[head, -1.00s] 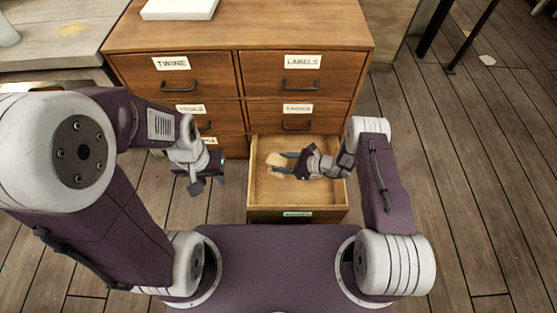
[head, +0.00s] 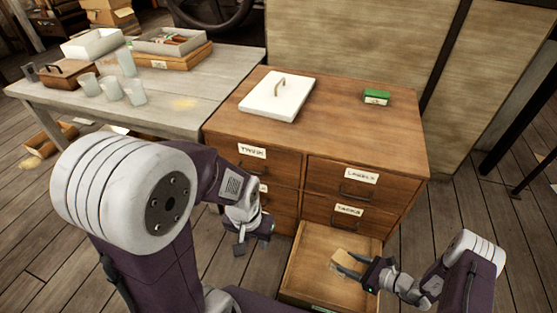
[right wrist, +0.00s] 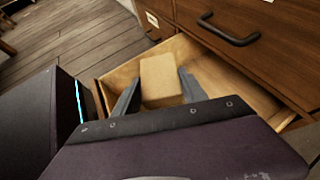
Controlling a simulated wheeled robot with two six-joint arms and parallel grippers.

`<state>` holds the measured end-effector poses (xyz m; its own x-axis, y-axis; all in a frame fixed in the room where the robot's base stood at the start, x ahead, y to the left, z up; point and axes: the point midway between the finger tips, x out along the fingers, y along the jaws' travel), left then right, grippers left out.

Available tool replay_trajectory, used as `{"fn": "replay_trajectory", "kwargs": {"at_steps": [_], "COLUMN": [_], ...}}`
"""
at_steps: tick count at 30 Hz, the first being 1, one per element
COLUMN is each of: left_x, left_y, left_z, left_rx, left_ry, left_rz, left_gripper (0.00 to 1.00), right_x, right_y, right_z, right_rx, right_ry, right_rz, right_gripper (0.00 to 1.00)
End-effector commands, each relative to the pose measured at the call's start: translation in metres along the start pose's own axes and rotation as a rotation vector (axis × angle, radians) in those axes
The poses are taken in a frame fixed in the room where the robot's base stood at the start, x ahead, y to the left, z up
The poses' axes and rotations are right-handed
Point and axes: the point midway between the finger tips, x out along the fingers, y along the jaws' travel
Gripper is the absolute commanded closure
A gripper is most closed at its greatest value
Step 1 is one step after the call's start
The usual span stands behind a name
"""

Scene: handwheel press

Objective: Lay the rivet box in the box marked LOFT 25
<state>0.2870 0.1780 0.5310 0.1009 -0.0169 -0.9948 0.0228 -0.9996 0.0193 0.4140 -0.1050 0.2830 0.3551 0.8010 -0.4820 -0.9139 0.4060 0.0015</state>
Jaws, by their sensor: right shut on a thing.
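My right gripper (head: 346,266) is shut on a small tan box (head: 342,257), which fits the rivet box, though I see no lettering on it. It is over the open drawer (head: 303,262) of the wooden cabinet. In the right wrist view the tan box (right wrist: 160,78) stands between the two grey fingers, with the drawer's bare floor around it. My left gripper (head: 252,246) is open and empty, in front of the cabinet's left drawers. I cannot read LOFT 25 anywhere. A wooden box (head: 172,60) on the grey table has a white label too small to read.

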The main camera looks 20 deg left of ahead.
Motion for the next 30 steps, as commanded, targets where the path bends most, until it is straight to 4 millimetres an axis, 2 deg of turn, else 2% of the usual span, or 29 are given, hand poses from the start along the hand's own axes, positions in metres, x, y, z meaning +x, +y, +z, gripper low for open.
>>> {"fn": "replay_trajectory", "kwargs": {"at_steps": [1,3,14,24,27,30], "left_x": [-0.044,-0.072,-0.21,-0.339,-0.367,-0.386], "left_y": [0.001,0.001,0.004,0.007,0.007,0.007], "left_z": [-0.005,-0.008,-0.022,-0.035,-0.038,-0.04], "left_rx": [0.0,0.0,0.0,0.0,0.0,0.0], "left_ry": [0.001,0.001,0.001,0.001,0.001,0.001], "left_rz": [0.0,0.0,0.0,0.0,0.0,0.0], "left_gripper": [0.64,0.64,0.64,0.64,0.64,0.64], "right_x": [-0.03,-0.054,-0.176,-0.285,-0.31,-0.327], "right_y": [-0.003,-0.004,-0.004,0.005,0.009,0.013], "right_z": [0.043,0.071,0.213,0.348,0.379,0.401], "right_rx": [0.005,0.012,0.046,0.078,0.087,0.092], "right_ry": [-0.001,0.0,0.002,-0.001,-0.002,-0.003], "right_rz": [-0.012,-0.024,-0.086,-0.145,-0.16,-0.169], "right_gripper": [1.0,1.0,1.0,1.0,1.0,1.0]}}
